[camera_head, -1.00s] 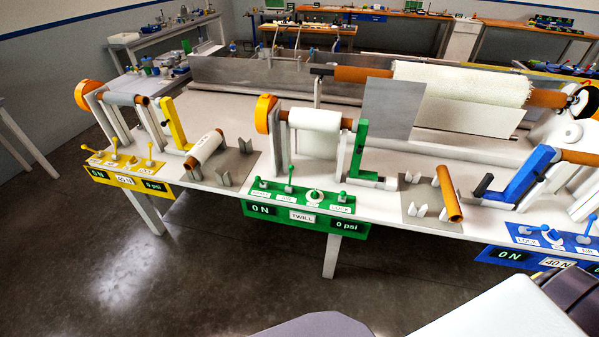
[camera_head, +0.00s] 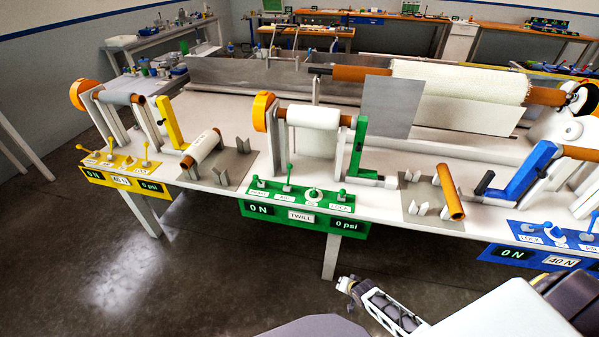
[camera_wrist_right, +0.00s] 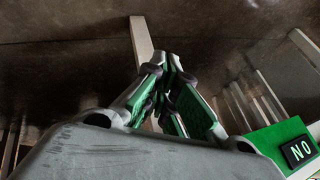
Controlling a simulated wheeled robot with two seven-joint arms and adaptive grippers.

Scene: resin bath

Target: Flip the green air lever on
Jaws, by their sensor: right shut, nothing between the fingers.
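The green control panel (camera_head: 305,217) is on the front edge of the long bench in the head view, reading 0 N and 0 psi. The lever is not visible there. My left gripper is not in view.
Other green levers (camera_head: 341,196) flank the air lever. A yellow panel (camera_head: 118,180) is to the left and a blue panel (camera_head: 540,259) to the right. A white bench leg (camera_head: 331,256) stands under the green panel. The floor in front is clear.

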